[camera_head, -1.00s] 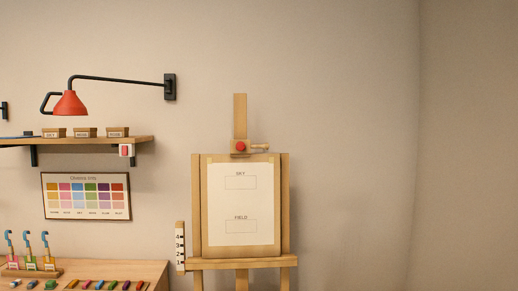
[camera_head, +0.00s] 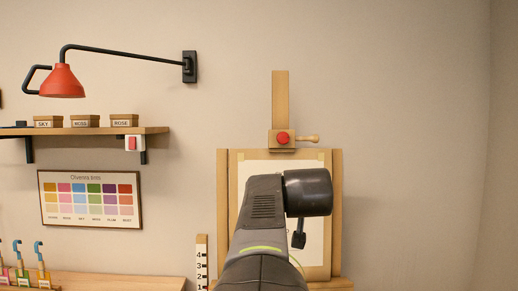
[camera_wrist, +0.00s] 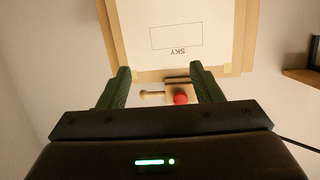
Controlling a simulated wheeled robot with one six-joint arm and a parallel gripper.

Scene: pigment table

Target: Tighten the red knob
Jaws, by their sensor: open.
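The red knob (camera_head: 282,138) is a round knob on the front of a wooden clamp block (camera_head: 273,140) on the easel's upright post (camera_head: 280,98). A wooden handle (camera_head: 308,139) sticks out of the block to the right. In the wrist view, which is upside down, the red knob (camera_wrist: 180,99) shows between the fingers of my gripper (camera_wrist: 161,82), nearer the right finger. The jaws are open and empty, with the knob apart from both fingers. In the head view my arm covers part of the easel board, and the fingers cannot be made out.
The easel (camera_head: 337,210) holds a white sheet (camera_head: 245,195) below the clamp. To the left are a red lamp (camera_head: 62,82) on a black wall arm, a shelf (camera_head: 85,131) with labelled boxes, a colour chart (camera_head: 91,198) and a table (camera_head: 120,281). Wall right of the easel is clear.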

